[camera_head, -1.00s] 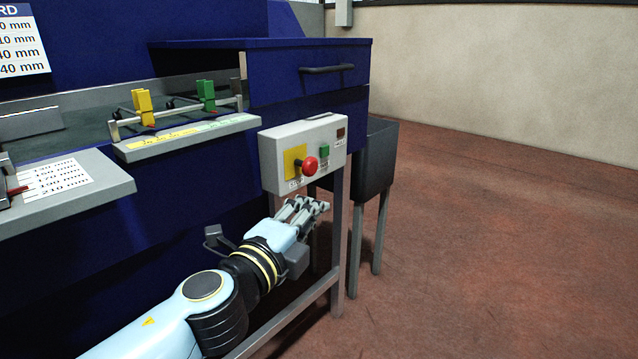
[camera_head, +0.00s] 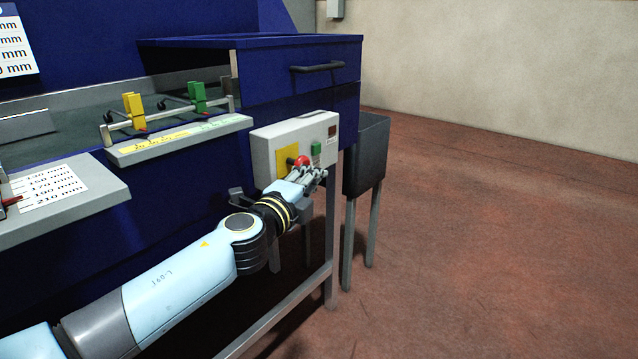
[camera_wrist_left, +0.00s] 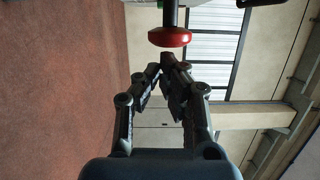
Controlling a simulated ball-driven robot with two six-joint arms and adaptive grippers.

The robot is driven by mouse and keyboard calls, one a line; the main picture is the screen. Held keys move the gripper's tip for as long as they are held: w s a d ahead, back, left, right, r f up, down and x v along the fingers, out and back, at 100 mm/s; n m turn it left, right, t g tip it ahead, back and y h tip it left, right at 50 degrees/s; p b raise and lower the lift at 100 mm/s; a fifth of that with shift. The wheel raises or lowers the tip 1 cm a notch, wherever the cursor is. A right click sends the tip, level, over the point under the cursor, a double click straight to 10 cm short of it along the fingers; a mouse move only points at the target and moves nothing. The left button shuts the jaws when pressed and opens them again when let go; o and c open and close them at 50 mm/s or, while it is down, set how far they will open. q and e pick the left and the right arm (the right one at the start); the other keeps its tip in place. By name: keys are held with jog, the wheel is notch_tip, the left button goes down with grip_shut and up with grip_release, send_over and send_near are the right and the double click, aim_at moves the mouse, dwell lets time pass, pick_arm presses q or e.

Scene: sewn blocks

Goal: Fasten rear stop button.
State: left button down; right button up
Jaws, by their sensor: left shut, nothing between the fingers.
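The red stop button (camera_head: 303,161) stands out from a yellow plate (camera_head: 287,160) on a light grey control box (camera_head: 263,152). A green button (camera_head: 316,151) sits to its right. My left gripper (camera_head: 318,176) is shut and empty, just below and in front of the red button, and covers its lower part in the head view. In the left wrist view the red button (camera_wrist_left: 169,37) shows as a red cap on a dark stem, just beyond my shut fingertips (camera_wrist_left: 166,62). A small gap shows between them. My right gripper is not in view.
A blue machine with a drawer handle (camera_head: 318,68) is above the box. Yellow (camera_head: 133,110) and green (camera_head: 199,97) levers stand on a rail at left. A dark bin (camera_head: 370,155) on legs is close at right. The floor (camera_head: 480,240) beyond is clear.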

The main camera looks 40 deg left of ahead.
pick_arm(q)
jog(key=shift+a, duration=0.1)
jog(key=shift+w+a+r+b, duration=0.1)
jog(key=shift+a+b, duration=0.35)
jog(key=shift+a, duration=0.55)
